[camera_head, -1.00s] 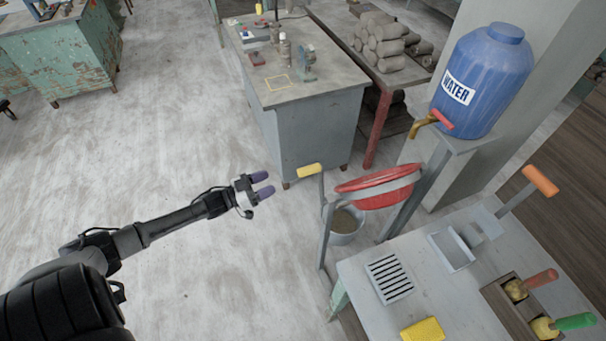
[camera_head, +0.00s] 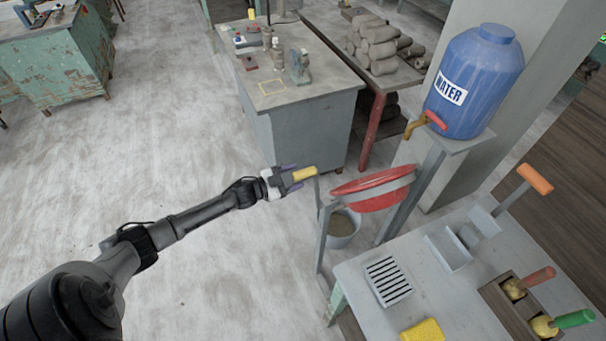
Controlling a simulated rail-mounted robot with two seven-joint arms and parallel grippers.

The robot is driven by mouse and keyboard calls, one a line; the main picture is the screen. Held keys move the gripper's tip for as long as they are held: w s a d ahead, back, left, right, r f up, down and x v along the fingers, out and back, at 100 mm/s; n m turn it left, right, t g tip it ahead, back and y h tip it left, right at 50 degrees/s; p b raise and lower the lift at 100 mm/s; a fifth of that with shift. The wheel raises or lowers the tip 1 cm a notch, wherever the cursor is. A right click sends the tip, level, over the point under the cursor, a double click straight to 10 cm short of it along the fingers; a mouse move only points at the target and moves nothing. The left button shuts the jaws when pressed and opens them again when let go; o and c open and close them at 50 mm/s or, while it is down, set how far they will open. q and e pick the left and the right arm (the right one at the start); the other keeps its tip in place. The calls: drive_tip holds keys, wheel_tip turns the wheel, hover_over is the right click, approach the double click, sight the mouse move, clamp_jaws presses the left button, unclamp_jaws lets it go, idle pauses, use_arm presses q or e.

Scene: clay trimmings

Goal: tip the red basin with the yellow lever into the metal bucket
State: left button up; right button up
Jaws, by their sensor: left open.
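The red basin (camera_head: 374,191) hangs in a grey metal stand and is tilted slightly, its left side lower. The yellow lever (camera_head: 304,174) is a short yellow grip on a grey arm at the stand's left. My left gripper (camera_head: 292,178) is open at the lever, its purple-tipped fingers close around the left end of the yellow grip; I cannot tell if they touch it. The metal bucket (camera_head: 343,229) stands below and left of the basin, with dark contents inside, partly hidden by the stand. My right gripper is not in view.
A blue water barrel (camera_head: 472,82) with a brass tap stands behind the basin. A worktable (camera_head: 385,324) at lower right holds a grate, an orange-handled metal box (camera_head: 447,250) and a yellow sponge (camera_head: 423,331). A grey cabinet (camera_head: 318,128) stands behind. Floor at left is clear.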

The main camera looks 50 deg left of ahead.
sight(303, 174)
use_arm(q)
drive_tip(key=shift+x, duration=1.65)
drive_tip(key=shift+c, duration=0.3)
clamp_jaws()
